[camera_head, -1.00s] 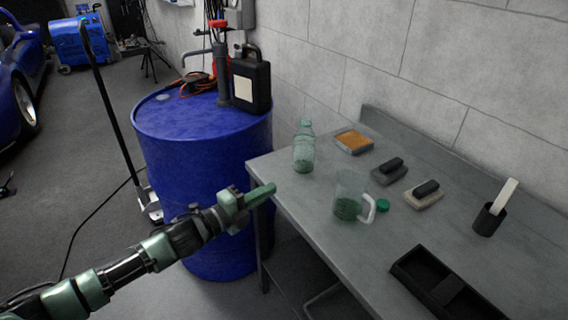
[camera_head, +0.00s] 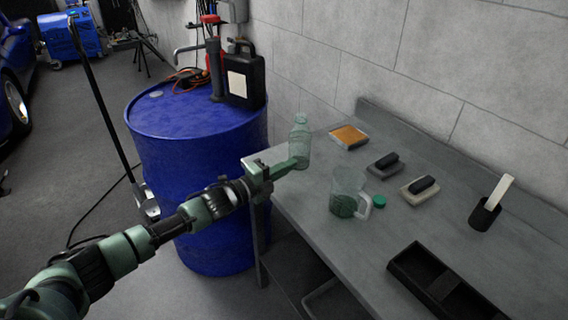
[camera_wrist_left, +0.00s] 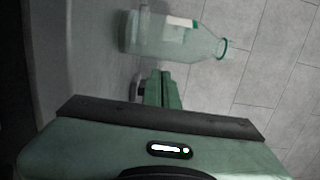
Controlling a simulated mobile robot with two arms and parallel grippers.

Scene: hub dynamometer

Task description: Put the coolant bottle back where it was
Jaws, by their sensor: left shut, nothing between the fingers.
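The coolant bottle (camera_head: 299,141) is clear with a greenish tint and stands upright and uncapped near the left end of the grey workbench (camera_head: 326,236). It also shows in the left wrist view (camera_wrist_left: 172,37), lying sideways in that picture, just beyond the fingertips. My left gripper (camera_head: 290,166) points at the lower part of the bottle from the left, its fingers together and empty. The fingers also show in the left wrist view (camera_wrist_left: 163,88). I cannot tell whether they touch the bottle. A clear jug (camera_head: 346,193) with green liquid stands to the right, with a green cap (camera_head: 379,201) beside it. My right gripper is not in view.
A blue drum (camera_head: 197,125) stands left of the bench, with a black canister (camera_head: 244,80) and pump on top. An orange-topped pad (camera_head: 348,136), two dark-handled blocks, a black cup (camera_head: 485,215) and a black tray (camera_head: 440,280) occupy the bench. A grey wall stands behind.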

